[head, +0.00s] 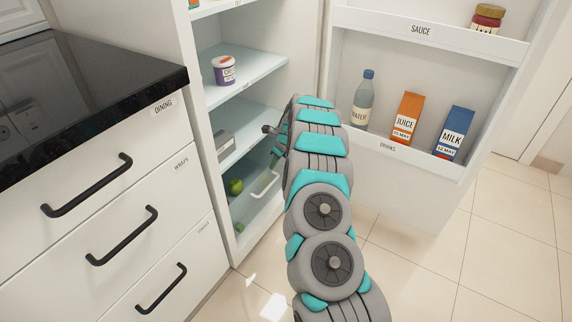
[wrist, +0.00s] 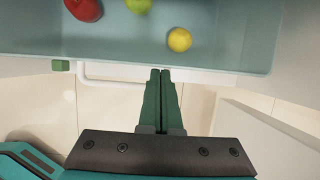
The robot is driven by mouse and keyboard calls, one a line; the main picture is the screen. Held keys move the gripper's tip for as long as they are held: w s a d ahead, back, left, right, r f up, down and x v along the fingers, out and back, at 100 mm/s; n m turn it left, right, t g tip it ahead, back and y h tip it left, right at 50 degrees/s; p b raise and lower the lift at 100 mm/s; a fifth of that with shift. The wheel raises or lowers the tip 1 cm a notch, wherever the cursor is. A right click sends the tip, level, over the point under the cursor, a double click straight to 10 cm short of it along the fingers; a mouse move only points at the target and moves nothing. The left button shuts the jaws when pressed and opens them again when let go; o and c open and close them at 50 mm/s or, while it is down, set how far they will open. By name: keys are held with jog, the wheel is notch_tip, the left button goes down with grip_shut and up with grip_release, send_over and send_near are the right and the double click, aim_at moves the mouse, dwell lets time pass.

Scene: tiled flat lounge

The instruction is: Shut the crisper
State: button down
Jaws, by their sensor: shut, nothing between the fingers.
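The crisper (head: 262,206) is the pale, see-through drawer at the bottom of the fridge, with a white bar handle (head: 265,185). In the wrist view I look down into the crisper (wrist: 110,42), which is at least partly open. A red item (wrist: 84,8), a green item (wrist: 138,5) and a yellow round fruit (wrist: 180,40) lie in it. My gripper (wrist: 160,73) is shut and empty, its fingertips at the middle of the front edge and handle. I cannot tell whether they touch. In the head view my arm mostly hides the gripper.
The fridge door stands open at right, with a water bottle (head: 363,100), juice carton (head: 406,118) and milk carton (head: 453,133) in its rack. A purple-and-white tub (head: 224,70) stands on a shelf. Closed white drawers (head: 110,190) stand at left. Tiled floor (head: 500,230) is clear at right.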

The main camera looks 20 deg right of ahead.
jog(key=w+a+p, duration=0.2)
jog(key=w+a, duration=0.2)
jog(key=w, duration=0.2)
jog(key=shift+w+a+p, duration=0.35)
jog(key=shift+a, duration=0.05)
dwell(0.3)
